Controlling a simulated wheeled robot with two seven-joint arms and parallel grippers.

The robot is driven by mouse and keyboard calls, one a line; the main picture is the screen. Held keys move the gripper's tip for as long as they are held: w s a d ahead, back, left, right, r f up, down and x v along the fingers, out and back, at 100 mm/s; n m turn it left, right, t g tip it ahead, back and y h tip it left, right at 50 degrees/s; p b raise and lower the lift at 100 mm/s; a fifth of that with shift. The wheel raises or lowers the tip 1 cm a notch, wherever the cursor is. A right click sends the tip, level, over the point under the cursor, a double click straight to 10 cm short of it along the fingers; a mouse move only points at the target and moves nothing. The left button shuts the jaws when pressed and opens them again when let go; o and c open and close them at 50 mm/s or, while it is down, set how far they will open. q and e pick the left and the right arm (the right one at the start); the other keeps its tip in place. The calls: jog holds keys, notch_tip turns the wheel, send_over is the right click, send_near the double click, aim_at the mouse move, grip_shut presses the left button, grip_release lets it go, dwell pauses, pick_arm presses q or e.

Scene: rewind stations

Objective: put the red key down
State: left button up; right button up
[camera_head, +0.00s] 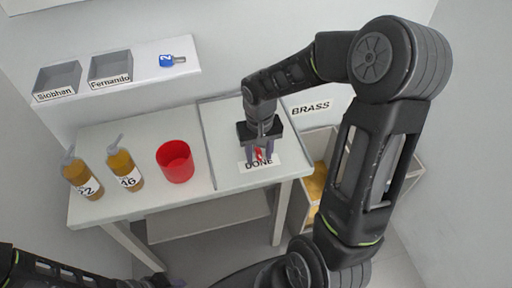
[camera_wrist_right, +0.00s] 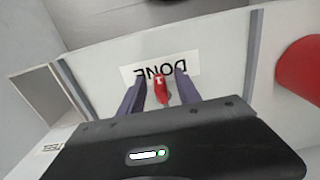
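The red key (camera_wrist_right: 161,88), marked 1, is between the two fingers of my right gripper (camera_wrist_right: 160,93). Gaps show on both sides of the key, so the right gripper is open around it. In the head view the red key (camera_head: 259,154) is over the DONE label (camera_head: 247,166) on the right part of the table. It seems to rest there, but contact with the surface is hard to confirm. My left arm (camera_head: 40,272) enters at the bottom left; its gripper cannot be made out clearly.
A red cup (camera_head: 175,162) and two bottles (camera_head: 82,178), (camera_head: 125,170) stand on the table's left part. A shelf (camera_head: 135,62) above holds two named trays (camera_head: 57,79), (camera_head: 110,68) and a blue key (camera_head: 171,60). Bins (camera_head: 318,180) stand right of the table, near a BRASS label (camera_head: 311,107).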

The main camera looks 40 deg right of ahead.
dwell(0.5)
grip_shut()
dwell(0.4)
